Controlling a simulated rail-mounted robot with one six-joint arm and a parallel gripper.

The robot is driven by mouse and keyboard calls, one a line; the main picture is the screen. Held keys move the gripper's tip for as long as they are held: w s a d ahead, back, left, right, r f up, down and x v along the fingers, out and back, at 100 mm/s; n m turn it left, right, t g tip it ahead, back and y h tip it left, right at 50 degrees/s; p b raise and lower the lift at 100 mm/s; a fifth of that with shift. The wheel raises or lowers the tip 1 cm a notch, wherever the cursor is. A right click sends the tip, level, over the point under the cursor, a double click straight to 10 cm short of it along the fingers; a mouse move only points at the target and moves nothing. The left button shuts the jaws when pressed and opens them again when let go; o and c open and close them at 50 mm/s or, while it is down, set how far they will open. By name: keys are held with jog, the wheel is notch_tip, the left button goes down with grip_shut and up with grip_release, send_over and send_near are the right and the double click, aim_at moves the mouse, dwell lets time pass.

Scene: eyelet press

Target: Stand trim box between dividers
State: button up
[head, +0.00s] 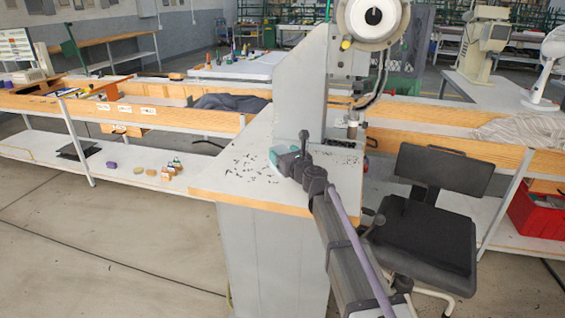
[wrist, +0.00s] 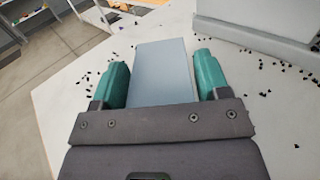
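A flat-faced grey-blue box, which I take to be the trim box (wrist: 161,75), lies between the two teal fingers of my gripper (wrist: 162,80) in the wrist view. Whether the box touches the table I cannot tell. I cannot clearly make out the dividers.
Small black bits are scattered over the press table. The press (head: 300,85) rises behind my gripper. A black chair (head: 425,225) stands at the right. A long wooden-edged bench (head: 190,120) runs behind, with small boxes (head: 172,168) on its lower shelf. A red crate (head: 535,212) is far right.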

jog(key=c, duration=0.8)
notch_tip(320, 180, up, 10)
jog(key=p, duration=1)
jog(key=shift+r, duration=0.2)
jog(key=shift+f, duration=0.1)
